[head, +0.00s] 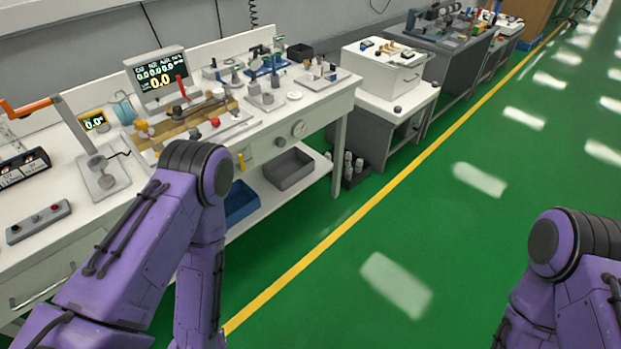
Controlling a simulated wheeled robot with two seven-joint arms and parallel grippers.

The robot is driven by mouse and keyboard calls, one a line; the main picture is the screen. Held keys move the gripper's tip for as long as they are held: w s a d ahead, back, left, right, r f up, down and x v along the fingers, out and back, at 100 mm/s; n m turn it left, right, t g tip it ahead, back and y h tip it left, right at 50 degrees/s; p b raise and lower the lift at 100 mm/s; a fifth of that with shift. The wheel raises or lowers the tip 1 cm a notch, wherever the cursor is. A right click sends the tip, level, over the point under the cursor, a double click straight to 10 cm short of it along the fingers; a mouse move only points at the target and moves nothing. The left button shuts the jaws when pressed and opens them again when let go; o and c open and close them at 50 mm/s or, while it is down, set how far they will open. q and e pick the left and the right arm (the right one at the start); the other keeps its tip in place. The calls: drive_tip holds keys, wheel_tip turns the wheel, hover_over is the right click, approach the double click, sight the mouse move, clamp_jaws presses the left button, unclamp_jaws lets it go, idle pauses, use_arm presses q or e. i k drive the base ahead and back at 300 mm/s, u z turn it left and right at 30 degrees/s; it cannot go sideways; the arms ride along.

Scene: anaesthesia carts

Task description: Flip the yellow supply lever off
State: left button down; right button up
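A small yellow handle (241,160), which looks like the yellow supply lever, sits on the front face of the white workbench (330,110). It points roughly up and down, just right of my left arm's elbow. It is too small to read its exact setting. A yellow knob (141,125) also shows on top of the bench beside a wooden board. My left arm bends in front of the bench and my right arm is at the lower right over the floor. Both grippers are outside the view.
A round gauge (298,129) and a dark knob (280,141) are on the bench front. A display (160,78), a red lever (182,87) and several fixtures crowd the top. A grey bin (289,169) and blue bin (240,202) sit below. The green floor (400,240) is clear.

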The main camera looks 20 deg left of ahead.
sight(241, 167)
drive_tip(key=z, duration=0.55)
drive_tip(key=k, duration=0.8)
drive_tip(key=z, duration=0.6)
drive_tip(key=i, duration=0.95)
drive_tip(key=u, duration=0.4)
drive_tip(key=i, duration=0.9)
drive_tip(key=u, duration=1.45)
drive_tip(key=i, duration=0.65)
drive_tip(key=u, duration=0.75)
